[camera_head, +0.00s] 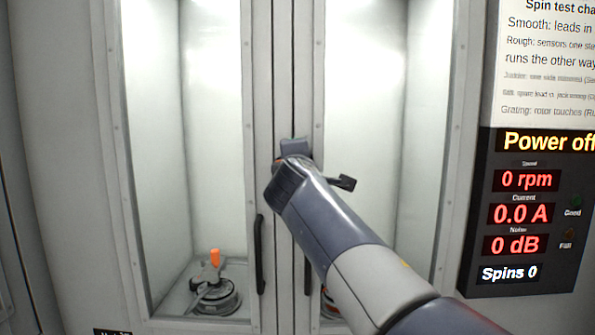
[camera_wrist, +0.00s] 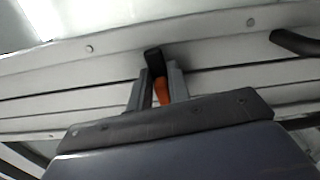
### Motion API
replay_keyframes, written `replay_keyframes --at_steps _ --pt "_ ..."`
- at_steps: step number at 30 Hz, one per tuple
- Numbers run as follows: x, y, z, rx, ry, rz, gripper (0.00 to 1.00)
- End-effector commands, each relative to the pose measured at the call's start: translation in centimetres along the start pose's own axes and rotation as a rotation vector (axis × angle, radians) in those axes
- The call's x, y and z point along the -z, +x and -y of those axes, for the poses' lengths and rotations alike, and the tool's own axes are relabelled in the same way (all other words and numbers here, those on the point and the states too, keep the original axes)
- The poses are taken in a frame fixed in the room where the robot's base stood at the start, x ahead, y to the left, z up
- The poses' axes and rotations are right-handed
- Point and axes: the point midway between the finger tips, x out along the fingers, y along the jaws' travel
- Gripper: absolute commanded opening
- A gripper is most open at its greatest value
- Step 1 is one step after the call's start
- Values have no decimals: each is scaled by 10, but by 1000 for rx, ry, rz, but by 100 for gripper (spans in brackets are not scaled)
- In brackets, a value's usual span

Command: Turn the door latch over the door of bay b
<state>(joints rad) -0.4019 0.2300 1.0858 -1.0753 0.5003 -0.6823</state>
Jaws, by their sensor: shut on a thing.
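My gripper (camera_wrist: 160,74) is shut on the door latch (camera_wrist: 162,92), a small piece with an orange part and a black end, at the frame between the two glazed doors. In the head view my gripper (camera_head: 295,148) is at the middle posts, and my wrist hides most of the latch. The left door (camera_head: 250,120) and the right door (camera_head: 318,100) both look shut. No label in view tells which door is bay b's.
Black vertical handles stand on the left door (camera_head: 259,254) and the right door (camera_head: 307,275). A motor unit with an orange-topped clamp (camera_head: 215,295) sits inside the left bay. A display panel (camera_head: 525,215) at right reads "Power off".

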Motion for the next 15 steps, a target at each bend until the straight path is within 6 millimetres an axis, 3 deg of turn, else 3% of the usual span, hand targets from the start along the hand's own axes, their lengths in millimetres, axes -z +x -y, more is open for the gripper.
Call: replay_keyframes --at_steps 15 --pt "0 0 5 1 145 1 0"
